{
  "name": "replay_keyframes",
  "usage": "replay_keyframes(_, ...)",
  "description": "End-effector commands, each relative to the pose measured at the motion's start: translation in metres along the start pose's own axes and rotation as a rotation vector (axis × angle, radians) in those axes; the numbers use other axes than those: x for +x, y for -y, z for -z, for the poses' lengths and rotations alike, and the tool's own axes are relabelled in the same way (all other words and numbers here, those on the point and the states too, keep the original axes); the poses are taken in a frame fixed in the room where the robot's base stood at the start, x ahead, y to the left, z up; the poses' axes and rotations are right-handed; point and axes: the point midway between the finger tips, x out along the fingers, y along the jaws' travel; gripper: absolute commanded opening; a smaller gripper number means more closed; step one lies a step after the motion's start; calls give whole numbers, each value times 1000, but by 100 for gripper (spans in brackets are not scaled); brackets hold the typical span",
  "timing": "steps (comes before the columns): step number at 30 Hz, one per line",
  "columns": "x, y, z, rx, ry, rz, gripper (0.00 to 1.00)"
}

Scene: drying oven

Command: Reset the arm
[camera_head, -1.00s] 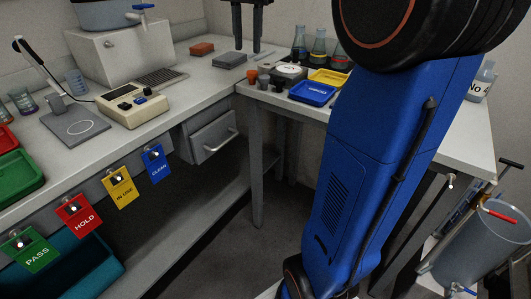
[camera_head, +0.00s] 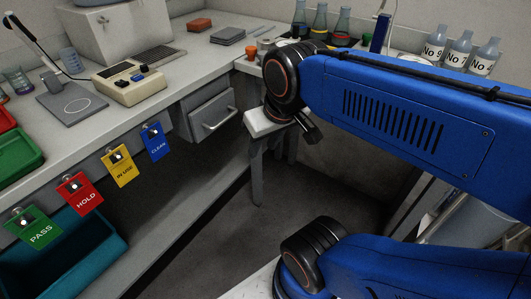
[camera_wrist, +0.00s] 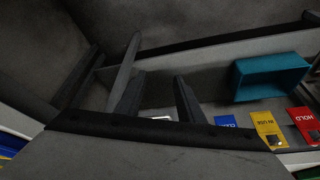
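My gripper (camera_wrist: 157,100) shows in the wrist view as two dark fingers, apart, with nothing seen held between them. It points down toward the floor area in front of the bench. In the head view my blue arm is folded across the right side, its black wrist joint near the corner of the side table. The gripper's fingers cannot be made out there.
Bottles (camera_head: 458,52) stand behind my arm. Floor between is clear.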

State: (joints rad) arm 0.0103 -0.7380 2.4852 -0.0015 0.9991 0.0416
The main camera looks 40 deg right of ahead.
Motion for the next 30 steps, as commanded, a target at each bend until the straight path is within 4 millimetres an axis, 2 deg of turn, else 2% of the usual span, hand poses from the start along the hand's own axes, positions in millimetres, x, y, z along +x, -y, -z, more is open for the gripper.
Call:
replay_keyframes(2, 7, 1, -12, -32, -10, 4, 34)
replay_keyframes(6, 13, 2, -20, -55, -19, 6, 34)
replay_keyframes(30, 12, 2, -19, -54, -19, 5, 34)
